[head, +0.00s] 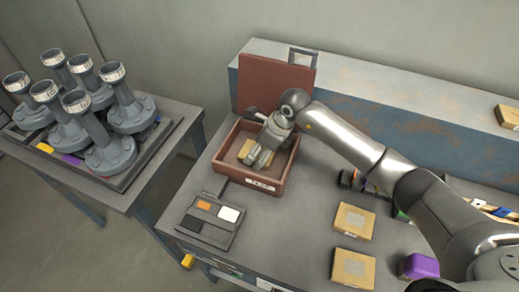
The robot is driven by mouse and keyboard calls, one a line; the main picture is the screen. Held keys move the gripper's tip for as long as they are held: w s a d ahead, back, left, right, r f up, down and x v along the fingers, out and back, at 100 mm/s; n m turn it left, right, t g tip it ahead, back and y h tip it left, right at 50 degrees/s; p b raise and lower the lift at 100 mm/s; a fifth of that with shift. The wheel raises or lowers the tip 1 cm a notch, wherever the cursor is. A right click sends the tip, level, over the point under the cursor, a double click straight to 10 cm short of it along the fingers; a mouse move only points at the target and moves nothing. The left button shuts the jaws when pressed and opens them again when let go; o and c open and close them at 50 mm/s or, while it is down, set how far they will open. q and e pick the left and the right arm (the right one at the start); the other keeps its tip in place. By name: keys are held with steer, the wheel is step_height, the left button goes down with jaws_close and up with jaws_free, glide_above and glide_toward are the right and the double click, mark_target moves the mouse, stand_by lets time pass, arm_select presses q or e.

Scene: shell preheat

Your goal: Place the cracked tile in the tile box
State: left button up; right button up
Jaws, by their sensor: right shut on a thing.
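The tile box (225,177) is an open reddish-brown box with a pale label on its front wall, standing on the grey bench. My right gripper (258,161) reaches down into it from the right, shut on a tan tile (244,150). The gripper hides much of that tile, so I cannot see a crack in it or tell whether it touches the box floor. Two more tan square tiles, an upper one (354,221) and a lower one (353,268), lie on the bench to the right. My left gripper is not in view.
A red-brown panel (268,85) stands upright behind the box. A grey tray with colour swatches (207,221) lies in front of it. A purple object (421,266) sits at the right. Several grey flanged cylinders (110,152) stand on the left table. Bench space between box and tiles is clear.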

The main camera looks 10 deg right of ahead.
steer(key=shift+s+f, duration=0.1)
steer(key=shift+f, duration=0.2)
steer(key=o, duration=0.9)
steer(key=shift+s, duration=0.1)
steer(key=o, duration=0.3)
steer(key=shift+f, duration=0.15)
steer(key=shift+r, duration=0.2)
steer(key=shift+r+p, duration=0.45)
steer(key=shift+r, duration=0.1)
steer(key=b+v, duration=0.3)
steer(key=v, duration=0.8)
steer(key=shift+d+r, duration=0.15)
steer(key=shift+r, duration=0.2)
